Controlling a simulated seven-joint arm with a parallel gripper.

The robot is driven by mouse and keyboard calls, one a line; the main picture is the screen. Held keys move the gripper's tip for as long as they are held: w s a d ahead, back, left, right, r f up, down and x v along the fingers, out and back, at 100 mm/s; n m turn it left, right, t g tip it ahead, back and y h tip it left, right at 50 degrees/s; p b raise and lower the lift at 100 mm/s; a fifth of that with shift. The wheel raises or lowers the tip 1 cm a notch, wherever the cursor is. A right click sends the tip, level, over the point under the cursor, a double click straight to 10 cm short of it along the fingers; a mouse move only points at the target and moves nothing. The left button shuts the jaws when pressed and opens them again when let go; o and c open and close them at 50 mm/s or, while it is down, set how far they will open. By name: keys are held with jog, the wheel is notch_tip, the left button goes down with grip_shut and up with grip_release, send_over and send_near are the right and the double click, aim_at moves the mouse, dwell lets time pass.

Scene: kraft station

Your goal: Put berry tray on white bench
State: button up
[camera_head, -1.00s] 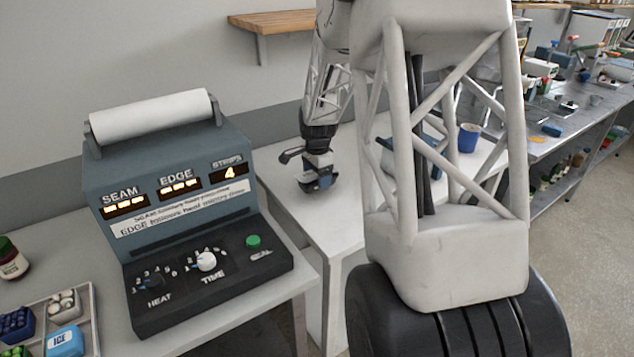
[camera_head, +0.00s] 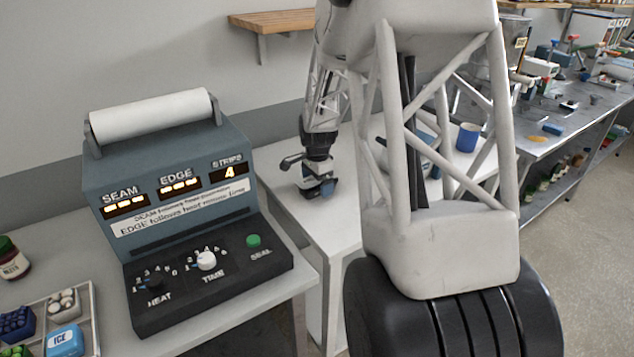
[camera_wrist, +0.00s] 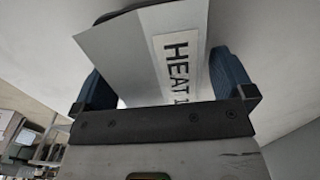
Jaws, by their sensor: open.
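The white bench (camera_head: 278,203) stands behind and right of the sealing machine. My gripper (camera_head: 320,188) is low over its left part, pointing down, partly behind my own arm. In the wrist view my gripper (camera_wrist: 162,72) is open, with a blue finger at each side. Between and beyond the fingers is a pale grey-white flat-sided thing (camera_wrist: 120,50) with a white label reading "HEAT". I cannot tell whether it is the berry tray, or whether the fingers touch it. A small dark blue container (camera_head: 16,322) of round dark berries sits in the divided tray at lower left.
The sealing machine (camera_head: 170,170) with a white roll stands left of my gripper. The divided tray (camera_head: 92,310) also holds an ice pack (camera_head: 64,340). A blue cup (camera_head: 468,137) stands on the bench's far right. A wooden shelf (camera_head: 272,24) is on the wall.

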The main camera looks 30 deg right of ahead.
aim_at(316, 182)
jog(key=shift+r, duration=0.1)
notch_tip(316, 182, up, 12)
dwell(0.8)
dwell(0.5)
jog(key=s+a+r+n+t, duration=0.1)
jog(key=s+a+r+n, duration=0.3)
jog(key=s+a, duration=0.45)
jog(key=s+a+r+n, duration=0.45)
jog(key=s+a, duration=0.25)
jog(key=a, duration=0.2)
jog(key=s+a+n, duration=0.4)
jog(key=s+a, duration=0.1)
jog(key=s, duration=0.5)
jog(key=s+a+n+t, duration=0.1)
jog(key=s+a+n, duration=0.4)
jog(key=s, duration=0.5)
jog(key=shift+a+f+t, duration=0.3)
jog(key=shift+a+f, duration=0.1)
jog(key=shift+a, duration=0.15)
